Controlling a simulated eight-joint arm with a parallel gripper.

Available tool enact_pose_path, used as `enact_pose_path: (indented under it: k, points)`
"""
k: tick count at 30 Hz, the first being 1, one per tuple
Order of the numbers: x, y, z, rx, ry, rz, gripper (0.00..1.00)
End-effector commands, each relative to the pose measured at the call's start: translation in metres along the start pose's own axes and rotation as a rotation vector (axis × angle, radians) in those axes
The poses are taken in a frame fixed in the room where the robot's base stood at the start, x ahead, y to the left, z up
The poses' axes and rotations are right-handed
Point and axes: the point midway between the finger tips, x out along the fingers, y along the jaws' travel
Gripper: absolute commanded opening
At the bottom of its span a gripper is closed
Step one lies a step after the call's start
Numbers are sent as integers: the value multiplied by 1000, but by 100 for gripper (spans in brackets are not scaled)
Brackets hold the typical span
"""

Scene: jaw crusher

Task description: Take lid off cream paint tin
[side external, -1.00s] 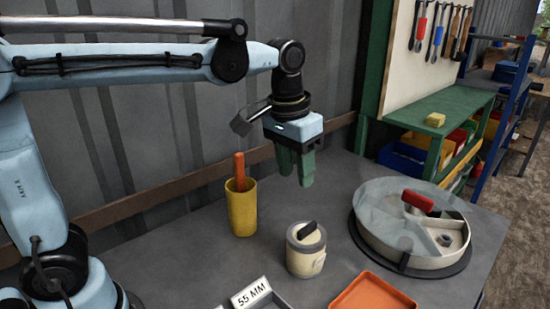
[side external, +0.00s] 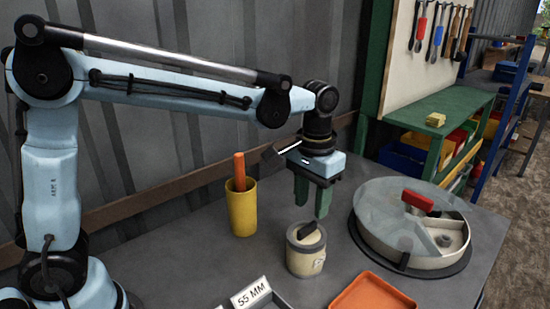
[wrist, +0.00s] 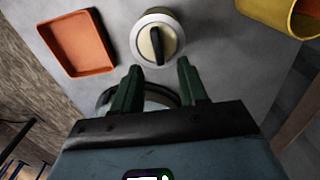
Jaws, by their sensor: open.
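The cream paint tin (side external: 304,261) stands upright on the grey bench in the side view. Its lid (side external: 306,236) is on top, with a dark bar handle across it. The lid also shows in the wrist view (wrist: 157,42), beyond my fingertips, its dark handle running roughly up and down the picture. My gripper (side external: 312,208) points down above and slightly behind the tin. Its green fingers are apart with nothing between them. In the wrist view the open fingers (wrist: 158,66) lie just short of the lid, and no contact shows.
A yellow cup (side external: 241,212) holding an orange-handled tool stands left of the tin. A round tray with a clear cover and red handle (side external: 412,262) is at right. An orange tray (side external: 372,294) and a "55 MM" labelled tray (side external: 250,293) lie in front.

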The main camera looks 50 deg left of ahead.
Motion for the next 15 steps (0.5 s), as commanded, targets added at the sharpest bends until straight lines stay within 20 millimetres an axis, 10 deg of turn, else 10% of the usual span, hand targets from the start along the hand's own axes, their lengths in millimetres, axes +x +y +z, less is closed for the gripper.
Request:
enact_pose_path:
  k: [15]
  points:
    - [50,2,3,0,1,0,43]
